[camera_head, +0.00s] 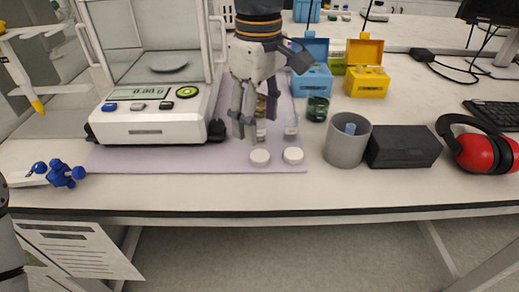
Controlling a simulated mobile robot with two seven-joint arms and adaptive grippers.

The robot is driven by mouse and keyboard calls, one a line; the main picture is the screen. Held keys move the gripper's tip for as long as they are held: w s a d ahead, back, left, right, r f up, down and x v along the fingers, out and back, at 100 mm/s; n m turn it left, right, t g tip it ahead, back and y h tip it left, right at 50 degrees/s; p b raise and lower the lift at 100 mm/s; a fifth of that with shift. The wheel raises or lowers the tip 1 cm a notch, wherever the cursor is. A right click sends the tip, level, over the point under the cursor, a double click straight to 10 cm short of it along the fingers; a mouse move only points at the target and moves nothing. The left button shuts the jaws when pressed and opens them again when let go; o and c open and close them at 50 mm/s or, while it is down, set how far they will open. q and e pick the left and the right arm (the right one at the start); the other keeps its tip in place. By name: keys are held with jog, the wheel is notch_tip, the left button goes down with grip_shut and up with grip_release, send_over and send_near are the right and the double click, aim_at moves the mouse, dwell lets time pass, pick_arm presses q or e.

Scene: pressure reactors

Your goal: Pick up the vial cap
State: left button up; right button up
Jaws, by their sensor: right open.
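Two round white caps lie flat on the pale lilac mat (200,158) near its front edge: a left cap (260,157) and a right cap (293,155). Which one is the vial cap I cannot tell. My right gripper (252,125) points down over the mat, just behind the left cap, with its fingers apart. No cap shows between its fingers. Small clear vials, one of them at the right (291,131), and a brownish item stand behind the caps, partly hidden by the fingers.
A balance (150,125) stands close left of the gripper. To the right are a dark green jar (317,109), a grey cup (346,146), a black box (403,147) and red ear muffs (480,152). Blue and yellow boxes (367,82) stand behind.

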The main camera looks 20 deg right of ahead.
aim_at(259, 155)
notch_tip(259, 155, down, 8)
jog(key=shift+w+d+r, duration=0.1)
jog(key=shift+r, duration=0.1)
jog(key=c, duration=0.8)
